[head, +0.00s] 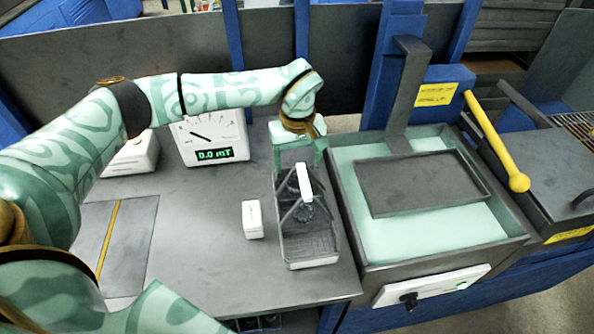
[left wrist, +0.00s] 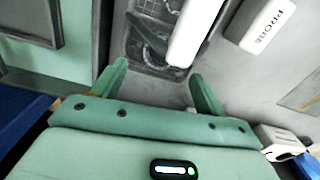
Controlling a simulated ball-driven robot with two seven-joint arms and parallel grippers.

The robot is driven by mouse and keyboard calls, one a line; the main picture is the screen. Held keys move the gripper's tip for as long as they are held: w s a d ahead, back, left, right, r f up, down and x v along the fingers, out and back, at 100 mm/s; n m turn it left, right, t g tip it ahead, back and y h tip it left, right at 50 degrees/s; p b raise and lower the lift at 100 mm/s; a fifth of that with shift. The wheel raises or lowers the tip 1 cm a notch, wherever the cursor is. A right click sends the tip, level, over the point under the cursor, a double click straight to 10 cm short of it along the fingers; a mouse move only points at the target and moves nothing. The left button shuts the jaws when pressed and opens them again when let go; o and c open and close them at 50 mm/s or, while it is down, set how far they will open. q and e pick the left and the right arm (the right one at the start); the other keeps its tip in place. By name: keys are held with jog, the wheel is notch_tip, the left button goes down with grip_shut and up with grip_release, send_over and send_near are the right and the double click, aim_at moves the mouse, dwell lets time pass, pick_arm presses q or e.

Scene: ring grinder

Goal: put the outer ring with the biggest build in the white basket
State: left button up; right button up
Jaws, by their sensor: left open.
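A grey mesh basket (head: 318,247) with a white front edge and a white handle grip (head: 303,182) stands on the table, left of the mint-green basin. Dark ring-like parts (head: 302,212) lie in it; I cannot tell their kinds or which has the biggest build. My left gripper (head: 299,164) is open at the back end of the basket, above it. In the left wrist view, the white handle grip (left wrist: 195,35) shows just beyond the gap between the open fingers (left wrist: 160,82), not gripped. My right gripper is not in view.
A small white probe box (head: 252,219) stands left of the basket. A gauge reading 0.0 mT (head: 212,138) stands at the back. The table's middle left is clear.

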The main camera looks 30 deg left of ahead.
pick_arm(q)
notch_tip(320, 180, up, 5)
jog(key=shift+r+p, duration=0.15)
jog(key=shift+p, duration=0.2)
